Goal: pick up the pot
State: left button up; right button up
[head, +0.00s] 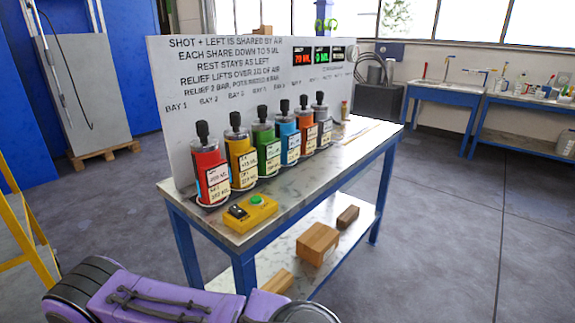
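Several pots with black knobs on top stand upright in a row on the bench in the head view. From the near left they are a red pot (207,160), a yellow pot (241,148), a green pot (266,138), a blue pot (288,131), an orange-red pot (306,125) and a grey pot (321,113). Most carry white labels with small print. I cannot tell which one the task means. A purple arm of mine crosses the bottom left, below and apart from the bench. Neither gripper shows.
The bench (268,218) has a blue frame and a lower shelf with wooden blocks (317,243). A yellow box with a green button (250,212) sits at its near edge. A white lettered panel (172,95) with lit displays stands behind the pots. The floor right is clear.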

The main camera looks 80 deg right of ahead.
aim_at(212, 174)
jog(key=z, duration=2.5)
